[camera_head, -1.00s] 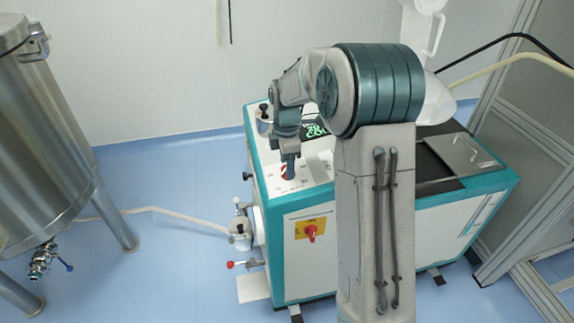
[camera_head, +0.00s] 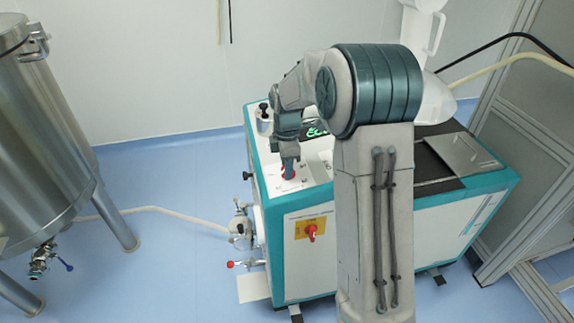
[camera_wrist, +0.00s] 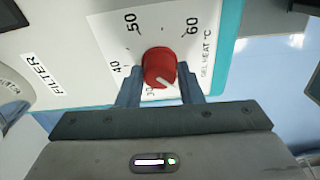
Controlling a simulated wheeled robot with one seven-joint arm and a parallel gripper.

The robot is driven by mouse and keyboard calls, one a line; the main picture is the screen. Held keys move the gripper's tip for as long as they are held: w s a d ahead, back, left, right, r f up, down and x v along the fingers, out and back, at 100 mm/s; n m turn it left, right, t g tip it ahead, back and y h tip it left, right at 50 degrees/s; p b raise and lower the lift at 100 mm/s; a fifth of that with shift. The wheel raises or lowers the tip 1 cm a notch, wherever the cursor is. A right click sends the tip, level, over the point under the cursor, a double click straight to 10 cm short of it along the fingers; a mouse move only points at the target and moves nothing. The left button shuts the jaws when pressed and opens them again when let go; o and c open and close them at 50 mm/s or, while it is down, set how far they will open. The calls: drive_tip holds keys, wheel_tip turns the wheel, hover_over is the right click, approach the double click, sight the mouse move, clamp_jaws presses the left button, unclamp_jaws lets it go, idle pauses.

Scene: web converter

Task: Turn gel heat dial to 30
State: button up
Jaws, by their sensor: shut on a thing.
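The red gel heat dial (camera_wrist: 158,66) sits on a white label plate (camera_wrist: 110,35) marked "GEL HEAT °C", with 40, 50 and 60 around it. The number 30 is partly hidden below the dial in the wrist view. A white pointer mark shows at the dial's lower edge there, close to the 30 and slightly to its right. My gripper (camera_wrist: 158,83) is shut on the dial, one finger on each side. In the head view, my gripper (camera_head: 288,168) comes down onto the dial on the machine's top, covering most of it.
The teal and white machine (camera_head: 290,270) has a yellow and red switch (camera_head: 311,232) on its front. A valve (camera_head: 240,228) and hose are at its left. A steel tank (camera_head: 40,130) stands at far left. A "FILTER" label (camera_wrist: 42,75) is beside the dial's plate.

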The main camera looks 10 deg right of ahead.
drive_tip(key=m+t+b, duration=0.1)
drive_tip(key=m+b, duration=0.1)
drive_tip(key=m, duration=0.4)
drive_tip(key=shift+f, duration=0.1)
drive_tip(key=m+b, duration=0.1)
drive_tip(key=m, duration=0.2)
drive_tip(key=m+h+b, duration=0.1)
drive_tip(key=m, duration=0.2)
drive_tip(key=shift+s+t, duration=0.1)
drive_tip(key=shift+t, duration=0.2)
drive_tip(key=shift+m, duration=0.4)
drive_tip(key=o, duration=1)
drive_tip(key=shift+a, duration=0.1)
drive_tip(key=shift+c, duration=0.2)
wheel_tip(320, 180, up, 14)
drive_tip(key=s+a, duration=0.1)
drive_tip(key=s, duration=0.1)
drive_tip(key=shift+a+p, duration=0.2)
drive_tip(key=shift+p, duration=0.15)
drive_tip(key=shift+f, duration=0.1)
